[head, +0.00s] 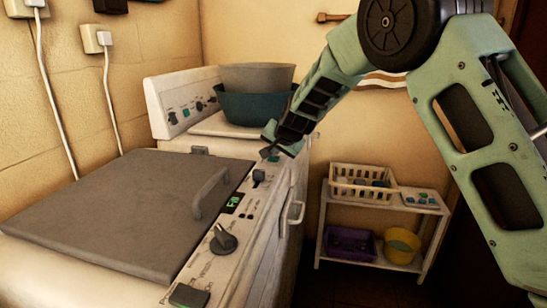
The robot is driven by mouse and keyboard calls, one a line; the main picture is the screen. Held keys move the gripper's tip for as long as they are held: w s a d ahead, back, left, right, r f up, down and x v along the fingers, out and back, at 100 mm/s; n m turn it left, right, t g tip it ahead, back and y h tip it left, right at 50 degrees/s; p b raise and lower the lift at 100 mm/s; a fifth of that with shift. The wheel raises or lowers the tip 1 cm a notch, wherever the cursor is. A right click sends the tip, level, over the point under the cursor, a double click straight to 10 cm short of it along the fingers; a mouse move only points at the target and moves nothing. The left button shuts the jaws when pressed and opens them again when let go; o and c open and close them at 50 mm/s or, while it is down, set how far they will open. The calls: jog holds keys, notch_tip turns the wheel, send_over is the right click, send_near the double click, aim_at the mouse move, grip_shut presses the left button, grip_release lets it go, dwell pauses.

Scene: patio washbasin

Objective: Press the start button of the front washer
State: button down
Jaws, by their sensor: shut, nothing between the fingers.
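The front washer (125,205) has a closed grey lid with a raised handle. Its slanted control panel (207,262) runs along the right side, with a round dark knob (223,240), a lit green display (233,202), a small dark switch (259,177) and a dark grey-green button (190,296) at the near end. I cannot read which control is the start button. My gripper (270,148) is shut and empty, over the far end of this panel. Its tip hides part of the panel there, and I cannot tell whether it touches.
A second white machine (182,103) stands behind, with a grey and a teal basin (250,106) stacked on it. A low white shelf (387,200) at the right holds a basket (361,184), a purple bin (349,243) and a yellow bucket (402,245). Cords hang on the left wall.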

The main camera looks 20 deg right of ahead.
aim_at(274, 159)
jog(key=shift+r+p, duration=0.85)
notch_tip(274, 159, up, 5)
jog(key=p, duration=0.4)
jog(key=shift+r+p, duration=0.15)
jog(key=shift+p, duration=0.25)
jog(key=shift+s+a, duration=0.1)
